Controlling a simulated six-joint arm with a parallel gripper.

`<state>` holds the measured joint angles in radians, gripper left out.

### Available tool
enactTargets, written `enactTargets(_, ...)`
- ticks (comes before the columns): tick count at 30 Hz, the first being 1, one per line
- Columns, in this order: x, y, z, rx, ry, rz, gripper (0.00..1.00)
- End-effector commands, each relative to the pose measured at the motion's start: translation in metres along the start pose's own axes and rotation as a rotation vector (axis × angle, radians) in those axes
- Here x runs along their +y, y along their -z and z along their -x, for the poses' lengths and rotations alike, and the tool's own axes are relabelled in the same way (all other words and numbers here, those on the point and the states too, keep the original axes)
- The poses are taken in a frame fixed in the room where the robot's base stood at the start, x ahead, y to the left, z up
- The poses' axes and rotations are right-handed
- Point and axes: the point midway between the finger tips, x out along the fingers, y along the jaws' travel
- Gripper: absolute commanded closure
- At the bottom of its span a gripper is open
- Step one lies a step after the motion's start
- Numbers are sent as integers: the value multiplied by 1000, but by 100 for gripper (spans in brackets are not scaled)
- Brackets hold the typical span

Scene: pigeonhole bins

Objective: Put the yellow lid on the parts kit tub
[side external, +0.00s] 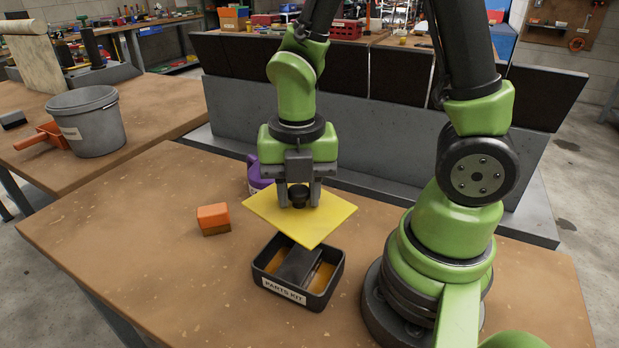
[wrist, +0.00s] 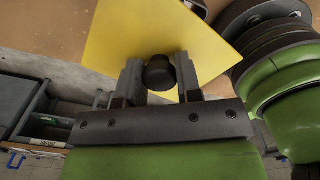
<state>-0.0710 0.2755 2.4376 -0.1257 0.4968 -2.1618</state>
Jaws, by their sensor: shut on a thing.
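The yellow lid (side external: 285,221) is a flat square plate with a black knob (side external: 299,195) at its middle. My gripper (side external: 299,200) is shut on the knob and holds the lid about level above the table. The wrist view also shows the lid (wrist: 130,35) and the knob (wrist: 159,74) between my two fingers. The parts kit tub (side external: 290,292) is a black open box with a white label, standing on the table below and in front of the lid. Dark and orange contents show inside it. The lid is apart from the tub; its near corner overlaps the tub's far side in the picture.
An orange and brown block (side external: 213,219) lies left of the tub. A purple bottle (side external: 258,174) stands behind the lid, partly hidden. Grey bins (side external: 390,150) line the table's back edge. A grey bucket (side external: 88,125) is on another table. The table's front left is clear.

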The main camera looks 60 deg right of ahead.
Motion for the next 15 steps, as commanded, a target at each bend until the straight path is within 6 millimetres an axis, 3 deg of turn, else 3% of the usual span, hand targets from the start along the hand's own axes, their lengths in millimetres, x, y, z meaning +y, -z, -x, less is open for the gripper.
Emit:
enactTargets(6,3,12,3,0,0,228,100)
enactTargets(15,3,13,3,0,0,245,100)
